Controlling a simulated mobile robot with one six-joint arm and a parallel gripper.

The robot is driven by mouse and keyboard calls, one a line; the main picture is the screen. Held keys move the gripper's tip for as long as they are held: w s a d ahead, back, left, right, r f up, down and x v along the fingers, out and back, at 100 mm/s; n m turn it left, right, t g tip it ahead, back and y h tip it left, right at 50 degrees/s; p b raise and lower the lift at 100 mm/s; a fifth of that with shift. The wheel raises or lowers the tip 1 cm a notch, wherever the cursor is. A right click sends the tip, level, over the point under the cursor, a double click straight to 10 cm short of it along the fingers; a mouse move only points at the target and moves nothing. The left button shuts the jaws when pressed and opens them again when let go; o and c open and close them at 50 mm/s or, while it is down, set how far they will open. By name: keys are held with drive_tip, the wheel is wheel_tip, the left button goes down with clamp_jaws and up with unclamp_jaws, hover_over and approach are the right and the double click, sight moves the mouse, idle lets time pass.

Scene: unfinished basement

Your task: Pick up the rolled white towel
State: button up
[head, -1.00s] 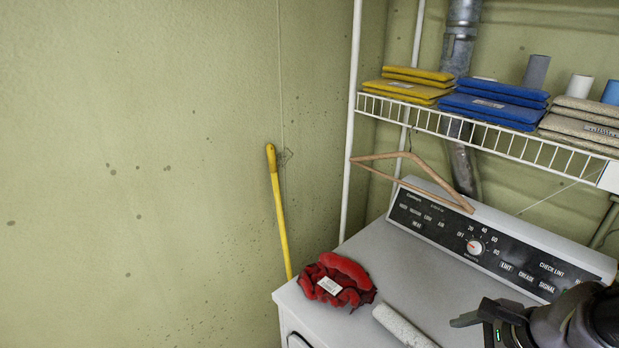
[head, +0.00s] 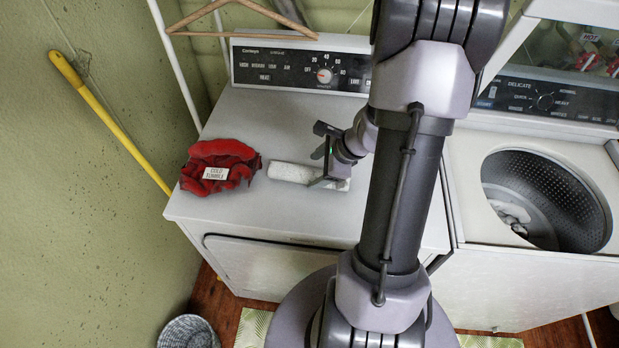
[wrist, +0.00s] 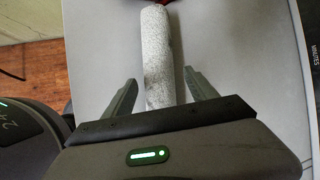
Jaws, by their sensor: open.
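The rolled white towel (head: 290,173) lies on the white dryer top, right of a red cloth bundle. My gripper (head: 322,163) is over the towel's right part and hides some of it in the head view. In the wrist view the towel (wrist: 158,55) runs lengthwise between the two fingers of my gripper (wrist: 160,88). The fingers are open, one on each side, with a gap showing on both sides. Its near end is hidden behind the gripper body.
The dryer's control panel (head: 300,68) rises behind. A washer with an open drum (head: 545,200) stands at right. A wooden hanger (head: 240,14) hangs above the panel.

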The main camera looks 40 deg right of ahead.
drive_tip(key=x, duration=0.3)
drive_tip(key=shift+r+b, duration=0.1)
drive_tip(key=shift+b, duration=0.2)
drive_tip(key=shift+r, duration=0.15)
drive_tip(key=c, duration=1.2)
drive_tip(key=shift+c, duration=0.2)
drive_tip(key=shift+r, duration=0.1)
